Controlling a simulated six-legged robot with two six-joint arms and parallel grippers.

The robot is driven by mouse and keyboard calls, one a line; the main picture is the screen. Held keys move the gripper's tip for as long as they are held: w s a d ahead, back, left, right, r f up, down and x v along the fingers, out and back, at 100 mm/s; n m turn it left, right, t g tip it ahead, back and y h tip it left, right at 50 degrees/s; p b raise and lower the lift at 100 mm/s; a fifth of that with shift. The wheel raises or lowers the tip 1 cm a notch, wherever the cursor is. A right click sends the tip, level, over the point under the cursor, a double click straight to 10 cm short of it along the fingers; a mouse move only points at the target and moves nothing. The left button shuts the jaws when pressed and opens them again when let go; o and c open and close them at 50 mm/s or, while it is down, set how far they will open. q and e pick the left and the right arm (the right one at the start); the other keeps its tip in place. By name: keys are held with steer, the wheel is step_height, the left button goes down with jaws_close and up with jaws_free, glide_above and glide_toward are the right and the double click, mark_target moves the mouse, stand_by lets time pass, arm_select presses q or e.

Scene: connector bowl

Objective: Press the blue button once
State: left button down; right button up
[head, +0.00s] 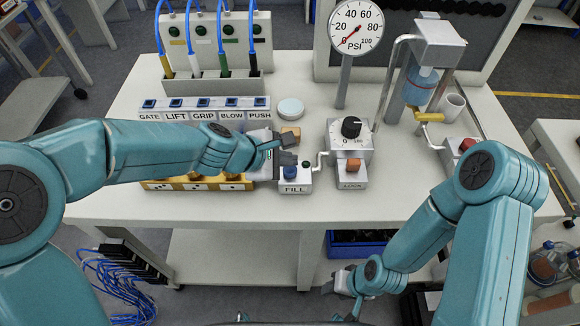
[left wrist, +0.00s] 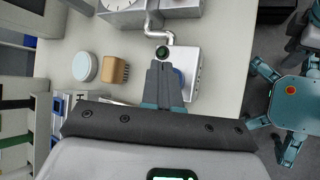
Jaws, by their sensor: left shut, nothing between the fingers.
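The blue button (head: 291,172) sits on top of a small white box labelled FILL (head: 296,188), near the front middle of the table. A dark green knob or light (head: 306,164) is beside it.
A LOCK box (head: 352,182) and a dial box (head: 337,140) stand right of FILL, joined by a pipe. A labelled switch row (head: 178,104) is at left, above a yellow tray (head: 160,185).

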mark_target(287, 171)
stand_by(0.4)
arm_select(q)
steer(key=shift+f+b, duration=0.45)
steer(key=shift+f+b, duration=0.5)
steer(key=shift+b, duration=0.05)
stand_by(0.5)
steer(key=shift+r, duration=0.15)
steer(key=shift+r+p, duration=0.8)
steer(key=shift+p, duration=0.15)
step_height(287, 171, up, 5)
steer(key=p, duration=0.5)
steer(key=shift+r, duration=0.1)
